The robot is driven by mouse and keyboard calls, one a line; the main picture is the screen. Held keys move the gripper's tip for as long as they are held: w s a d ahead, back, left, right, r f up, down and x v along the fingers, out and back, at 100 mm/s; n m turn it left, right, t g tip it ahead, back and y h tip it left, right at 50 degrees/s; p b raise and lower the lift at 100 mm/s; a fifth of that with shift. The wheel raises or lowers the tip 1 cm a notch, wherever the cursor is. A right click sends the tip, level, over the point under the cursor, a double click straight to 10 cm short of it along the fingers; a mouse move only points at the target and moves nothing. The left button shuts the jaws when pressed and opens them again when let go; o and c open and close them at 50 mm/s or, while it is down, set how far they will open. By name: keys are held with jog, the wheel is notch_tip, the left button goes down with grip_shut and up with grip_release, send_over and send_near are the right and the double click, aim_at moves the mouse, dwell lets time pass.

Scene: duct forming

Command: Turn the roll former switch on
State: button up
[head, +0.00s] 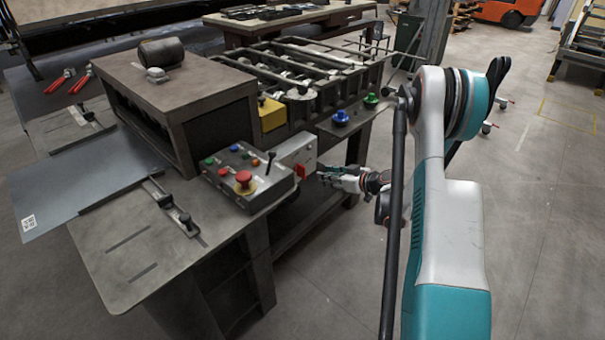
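The roll former (185,105) is a brown-grey machine on a metal table. A sloped control box (247,176) with coloured buttons, a red emergency stop (244,177) and a black lever sits at its front right. Beside it, a light grey switch box (297,150) carries a red part (303,171) low on its right side, perhaps the switch; its position is too small to read. My gripper (322,176) points left, just right of the red part. I cannot tell whether it touches, or whether its fingers are open or shut.
A metal sheet (85,178) lies on the table's left. Blue (340,117) and green (371,99) knobs stand on a ledge above and behind my gripper. A roller frame (300,85) extends behind. The floor at right (540,230) is clear.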

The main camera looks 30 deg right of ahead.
aim_at(304, 179)
jog(key=b+x, duration=0.3)
jog(key=x, duration=1)
jog(key=shift+b, duration=0.4)
grip_shut()
